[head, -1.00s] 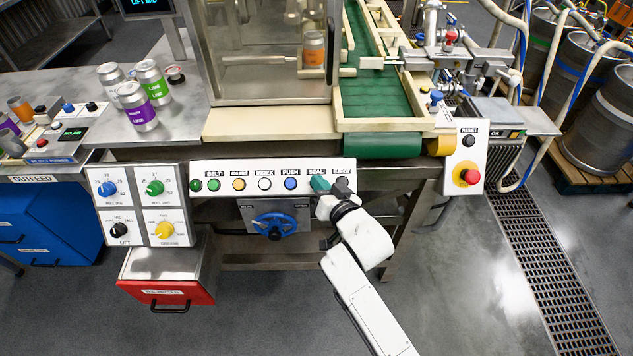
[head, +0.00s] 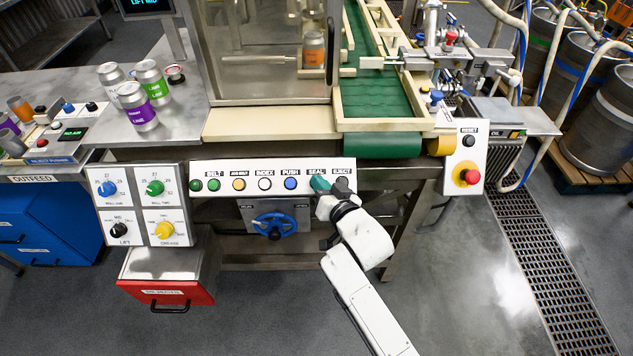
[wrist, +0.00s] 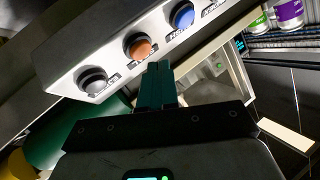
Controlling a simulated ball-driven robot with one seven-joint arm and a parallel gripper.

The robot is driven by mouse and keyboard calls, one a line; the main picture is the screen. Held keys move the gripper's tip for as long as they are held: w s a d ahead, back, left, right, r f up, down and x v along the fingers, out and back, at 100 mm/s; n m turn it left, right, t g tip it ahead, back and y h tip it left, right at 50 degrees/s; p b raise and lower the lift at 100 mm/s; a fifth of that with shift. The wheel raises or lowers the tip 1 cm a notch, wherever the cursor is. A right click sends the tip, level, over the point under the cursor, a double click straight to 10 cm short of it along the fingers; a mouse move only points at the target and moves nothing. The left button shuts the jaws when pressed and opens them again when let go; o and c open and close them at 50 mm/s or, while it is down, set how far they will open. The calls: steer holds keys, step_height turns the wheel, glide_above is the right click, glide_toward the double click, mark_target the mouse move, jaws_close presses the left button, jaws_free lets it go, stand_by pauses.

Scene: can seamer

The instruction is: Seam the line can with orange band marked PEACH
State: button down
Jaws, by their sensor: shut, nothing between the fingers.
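The can with the orange band (head: 313,48) stands upright inside the seamer's clear-fronted housing (head: 270,95), at its right side. Its lettering is too small to read. My gripper (head: 319,184) is shut and empty at the SEAL label on the button panel (head: 225,165), hiding the button there. In the wrist view the teal fingers (wrist: 157,85) are together, their tips just below the orange button (wrist: 138,46). I cannot tell whether they touch it. The blue button (wrist: 182,15) and the dark EJECT button (wrist: 92,79) are on either side.
The green belt (head: 380,75) runs back behind the panel. A red emergency stop (head: 466,176) is to the right. Several cans, one with a purple band (head: 138,106), stand on the left table.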

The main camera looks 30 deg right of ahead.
steer(key=shift+w+f, duration=0.1)
steer(key=shift+f, duration=0.05)
steer(key=shift+w+d+f+b, duration=0.1)
steer(key=shift+w+f+b, duration=0.1)
steer(key=shift+b, duration=0.2)
steer(key=shift+w+d+f+b, duration=0.15)
steer(key=shift+f+b, duration=0.15)
steer(key=shift+b, duration=0.05)
stand_by(0.6)
steer(key=shift+r, duration=0.1)
stand_by(0.3)
steer(key=shift+s+a+r+p, duration=0.25)
steer(key=shift+s+r+p, duration=0.2)
steer(key=shift+r+p, duration=0.1)
steer(key=s+r+p, duration=0.1)
steer(key=a+r, duration=0.1)
steer(key=s+r+p, duration=0.1)
steer(key=r, duration=0.1)
steer(key=shift+s+a+p, duration=0.25)
steer(key=shift+s+p, duration=0.05)
steer(key=shift+p, duration=0.05)
stand_by(0.8)
